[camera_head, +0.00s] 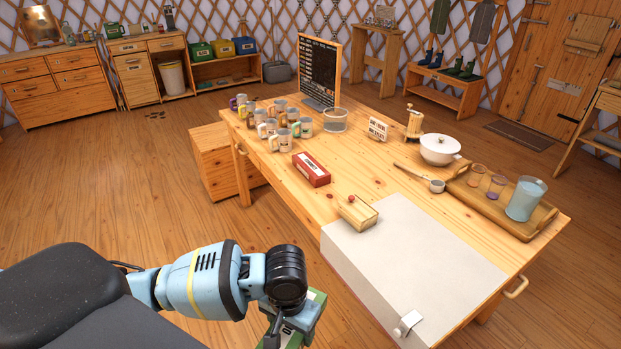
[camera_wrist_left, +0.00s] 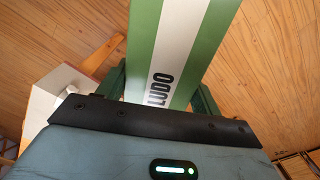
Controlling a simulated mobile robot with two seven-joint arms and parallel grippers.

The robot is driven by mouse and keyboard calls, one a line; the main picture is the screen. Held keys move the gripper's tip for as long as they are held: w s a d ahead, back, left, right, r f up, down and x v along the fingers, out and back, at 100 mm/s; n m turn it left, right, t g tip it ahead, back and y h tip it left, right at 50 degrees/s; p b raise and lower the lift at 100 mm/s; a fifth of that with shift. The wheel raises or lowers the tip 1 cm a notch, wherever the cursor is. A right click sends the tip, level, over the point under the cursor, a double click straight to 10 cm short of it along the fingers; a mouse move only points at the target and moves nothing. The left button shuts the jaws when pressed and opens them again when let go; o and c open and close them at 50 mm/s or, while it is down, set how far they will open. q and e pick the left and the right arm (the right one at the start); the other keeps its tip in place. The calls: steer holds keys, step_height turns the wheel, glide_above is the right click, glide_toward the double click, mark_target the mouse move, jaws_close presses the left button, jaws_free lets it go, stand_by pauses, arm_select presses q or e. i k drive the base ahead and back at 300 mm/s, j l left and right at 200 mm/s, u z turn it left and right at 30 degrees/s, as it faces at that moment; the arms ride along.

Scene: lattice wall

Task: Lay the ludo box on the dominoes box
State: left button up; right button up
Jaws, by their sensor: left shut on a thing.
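The ludo box (camera_wrist_left: 180,45) is green with a white stripe and the word LUDO, and it sits between the fingers of my left gripper (camera_wrist_left: 160,92). In the head view the left gripper (camera_head: 290,326) is low in the picture, in front of the table's near-left side, and hides much of the ludo box (camera_head: 319,297). A red box (camera_head: 311,171) with a pale label on its side lies flat on the table, up and beyond the gripper. It looks like the dominoes box, but the label is too small to read. Its top is clear. My right gripper is out of view.
The wooden table (camera_head: 375,165) holds several mugs (camera_head: 284,140) behind the red box. A tray (camera_head: 520,228) with a jug (camera_head: 525,199) and a white pot (camera_head: 439,149) are on the right.

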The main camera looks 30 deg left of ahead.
mark_target(310, 164)
steer(key=i+j+z, duration=0.1)
steer(key=j, duration=0.25)
steer(key=i+j+z, duration=0.1)
steer(key=j, duration=0.3)
steer(key=i+j, duration=0.45)
steer(key=j, duration=0.2)
steer(key=z, duration=0.05)
